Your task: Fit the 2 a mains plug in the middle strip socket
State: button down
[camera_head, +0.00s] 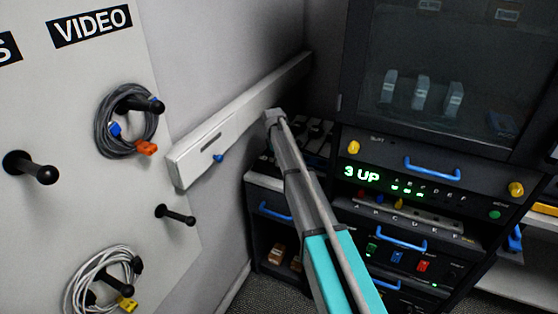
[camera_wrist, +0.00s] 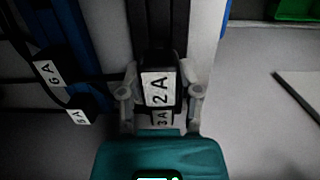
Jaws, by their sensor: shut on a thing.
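In the wrist view, a black plug with a white "2 A" label (camera_wrist: 157,89) sits between the two grey fingers of my gripper (camera_wrist: 160,98), which is shut on it. A "3 A" label (camera_wrist: 161,118) shows just below it, partly covered. Dark plugs labelled "6 A" (camera_wrist: 47,72) and "5 A" (camera_wrist: 78,117) lie to the left, apart from the fingers. In the head view my arm reaches to dark plug-like shapes (camera_head: 318,132) beside the rack; my fingers are hidden there. I cannot make out the middle strip socket in either view.
A white wall trunking (camera_head: 205,160) runs left of my arm. A pegboard with coiled cables (camera_head: 124,122) stands at the far left. The black rack (camera_head: 385,172) with blue handles and a "3 UP" display is on the right. A green bin (camera_wrist: 297,10) shows in the wrist view.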

jog(key=shift+f+b, duration=1.4)
dwell(2.6)
dwell(0.3)
jog(key=shift+c, duration=1)
grip_release()
jog(key=shift+o, duration=0.2)
jog(key=shift+o, duration=0.8)
jog(key=shift+r, duration=0.15)
jog(key=shift+r+p, duration=3.4)
jog(key=shift+p, duration=0.15)
